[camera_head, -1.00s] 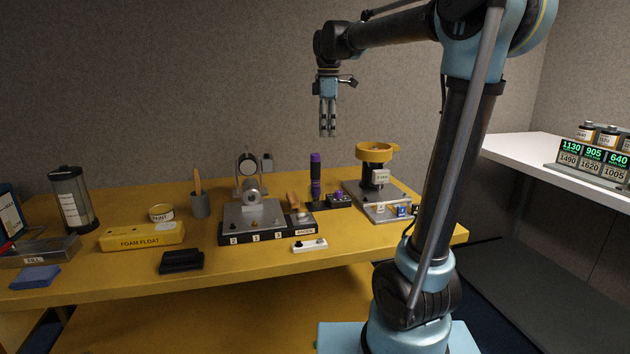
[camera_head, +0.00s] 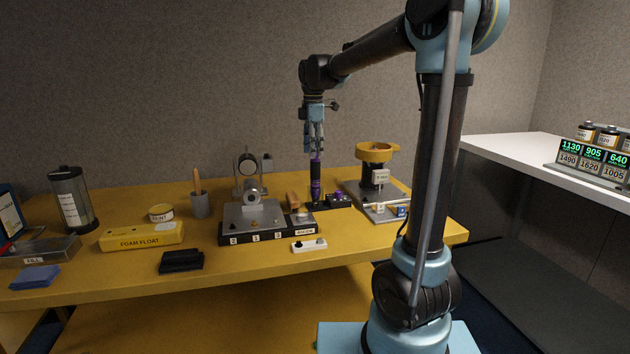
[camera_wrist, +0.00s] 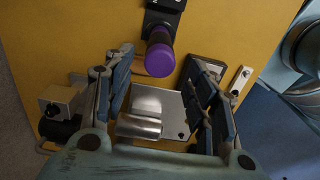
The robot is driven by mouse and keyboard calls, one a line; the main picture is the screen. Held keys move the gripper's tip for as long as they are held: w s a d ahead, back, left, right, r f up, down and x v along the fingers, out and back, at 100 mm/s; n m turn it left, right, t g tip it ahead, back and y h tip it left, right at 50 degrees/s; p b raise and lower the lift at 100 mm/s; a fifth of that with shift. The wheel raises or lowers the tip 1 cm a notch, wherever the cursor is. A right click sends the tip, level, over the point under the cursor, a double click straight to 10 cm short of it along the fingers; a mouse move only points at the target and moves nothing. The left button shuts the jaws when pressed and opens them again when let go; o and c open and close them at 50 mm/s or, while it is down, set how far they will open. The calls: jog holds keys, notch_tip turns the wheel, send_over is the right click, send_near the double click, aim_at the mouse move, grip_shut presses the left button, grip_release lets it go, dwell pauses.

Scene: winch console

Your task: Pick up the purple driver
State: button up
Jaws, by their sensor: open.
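In the wrist view the round purple end of the driver (camera_wrist: 160,58) faces the camera, a little beyond the fingers. My gripper (camera_head: 315,150) is directly above the driver's top in the head view, pointing down. In the wrist view my gripper (camera_wrist: 168,88) has its two fingers spread wide with nothing between them. Whether the fingertips overlap the driver's top in height, I cannot tell.
A grey winch console (camera_head: 252,215) stands left of the driver. A yellow-topped device (camera_head: 375,152) stands close on the right. A small white switch strip (camera_head: 309,246) lies in front. A yellow foam float box (camera_head: 142,237) is farther left.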

aim_at(316, 167)
notch_tip(316, 167, down, 2)
jog(key=shift+f, duration=0.1)
jog(key=f, duration=0.3)
jog(key=shift+w+d+f, duration=0.25)
jog(key=shift+d+f, duration=0.05)
jog(key=shift+d, duration=0.1)
jog(key=shift+f, duration=0.75)
grip_shut()
